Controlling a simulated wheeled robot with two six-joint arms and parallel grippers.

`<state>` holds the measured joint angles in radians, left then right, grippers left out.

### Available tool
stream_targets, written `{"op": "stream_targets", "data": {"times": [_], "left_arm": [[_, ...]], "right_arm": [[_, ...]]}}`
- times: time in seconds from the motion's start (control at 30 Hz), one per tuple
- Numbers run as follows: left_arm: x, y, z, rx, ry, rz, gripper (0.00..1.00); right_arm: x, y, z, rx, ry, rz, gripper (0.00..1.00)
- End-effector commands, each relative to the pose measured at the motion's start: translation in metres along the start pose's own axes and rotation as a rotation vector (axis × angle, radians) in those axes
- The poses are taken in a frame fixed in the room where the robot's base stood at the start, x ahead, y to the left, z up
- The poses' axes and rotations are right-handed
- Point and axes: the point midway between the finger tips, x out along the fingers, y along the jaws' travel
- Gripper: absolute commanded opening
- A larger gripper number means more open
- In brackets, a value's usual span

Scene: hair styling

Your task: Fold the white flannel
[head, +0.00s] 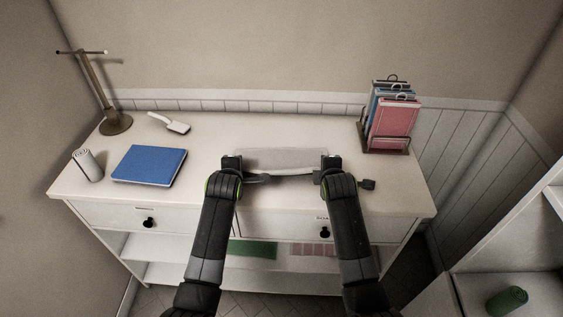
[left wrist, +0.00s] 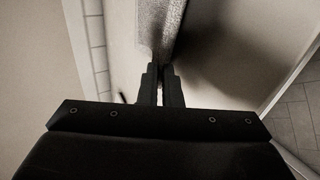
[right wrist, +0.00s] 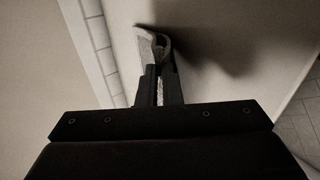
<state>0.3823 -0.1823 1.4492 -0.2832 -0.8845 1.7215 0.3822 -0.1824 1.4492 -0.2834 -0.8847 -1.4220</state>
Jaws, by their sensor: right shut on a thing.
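The white flannel (head: 287,158) lies on the white table top between my two grippers, with its near edge raised as a pale strip. My right gripper (head: 318,176) is shut on the flannel; in the right wrist view the cloth (right wrist: 148,45) bunches at the fingertips and shows between the fingers. My left gripper (head: 268,178) is at the left end of the raised edge. In the left wrist view its fingers (left wrist: 161,68) are close together, and the flannel (left wrist: 172,28) reaches their tips. I cannot tell whether they grip it.
A metal stand (head: 116,122) is at the back left. A rack (head: 384,148) of coloured boards stands back right.

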Motion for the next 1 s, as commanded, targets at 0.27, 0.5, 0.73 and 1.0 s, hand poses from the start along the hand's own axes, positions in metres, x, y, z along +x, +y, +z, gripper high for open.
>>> {"op": "stream_targets", "data": {"times": [0.27, 0.5, 0.73, 1.0], "left_arm": [[0.000, -0.001, 0.000, 0.000, 0.000, 0.008, 0.00], [0.000, -0.001, 0.000, -0.001, 0.000, 0.007, 0.31], [0.000, -0.001, 0.000, -0.001, -0.001, 0.007, 0.40], [-0.019, 0.012, 0.001, -0.003, -0.002, 0.011, 0.40]], "right_arm": [[0.000, 0.000, 0.000, 0.000, 0.000, 0.009, 0.00], [0.000, -0.001, 0.000, 0.001, 0.000, 0.008, 0.32], [0.000, -0.001, 0.000, 0.001, 0.001, 0.007, 0.40], [-0.019, 0.012, -0.001, 0.003, 0.001, 0.011, 0.40]]}}
